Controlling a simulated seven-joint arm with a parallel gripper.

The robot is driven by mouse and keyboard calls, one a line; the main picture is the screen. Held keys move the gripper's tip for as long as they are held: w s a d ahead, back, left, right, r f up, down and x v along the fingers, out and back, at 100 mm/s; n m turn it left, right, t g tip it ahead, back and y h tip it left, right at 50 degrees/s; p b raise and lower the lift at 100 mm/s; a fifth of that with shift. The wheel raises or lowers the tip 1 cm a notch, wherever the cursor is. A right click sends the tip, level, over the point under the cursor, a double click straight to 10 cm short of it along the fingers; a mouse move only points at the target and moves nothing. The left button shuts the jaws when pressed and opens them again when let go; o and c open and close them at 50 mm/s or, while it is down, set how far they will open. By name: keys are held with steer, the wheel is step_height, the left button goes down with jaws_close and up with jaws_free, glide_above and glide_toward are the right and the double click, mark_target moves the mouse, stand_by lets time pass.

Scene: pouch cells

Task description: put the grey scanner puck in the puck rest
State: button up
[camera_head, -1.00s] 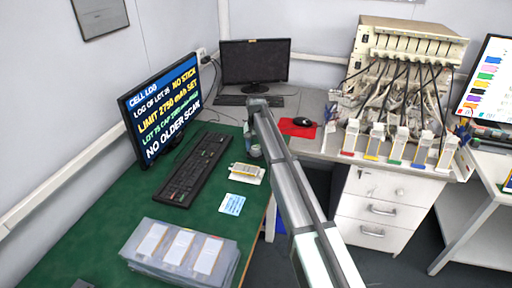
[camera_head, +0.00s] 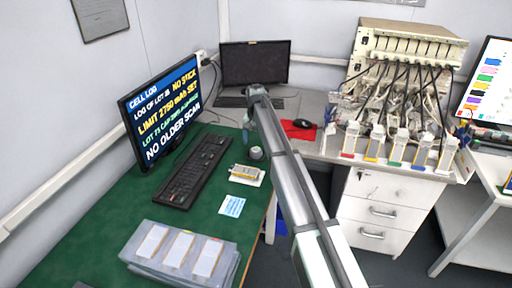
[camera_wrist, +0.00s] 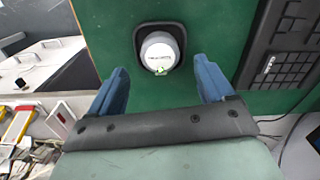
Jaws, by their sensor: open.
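The grey scanner puck (camera_wrist: 159,52) is a pale round disc with small print and a green mark on top. It sits in a dark rounded holder, which looks like the puck rest (camera_wrist: 144,29), on the green mat. In the head view the puck (camera_head: 256,153) is small, at the mat's right side. My gripper (camera_wrist: 160,72) is open, with its blue fingers apart on either side and nearer the camera than the puck. Nothing is held between them. In the head view my gripper (camera_head: 247,131) is just above the puck. How deep the puck sits is unclear.
A black keyboard (camera_head: 194,171) and a monitor (camera_head: 161,109) stand left of the puck. A yellow-and-white cell on a tray (camera_head: 246,174) and a blue card (camera_head: 232,206) lie in front. Several pouches in a clear tray (camera_head: 180,250) fill the front.

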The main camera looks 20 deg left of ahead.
mark_target(256, 150)
step_height(256, 150, up, 7)
stand_by(0.3)
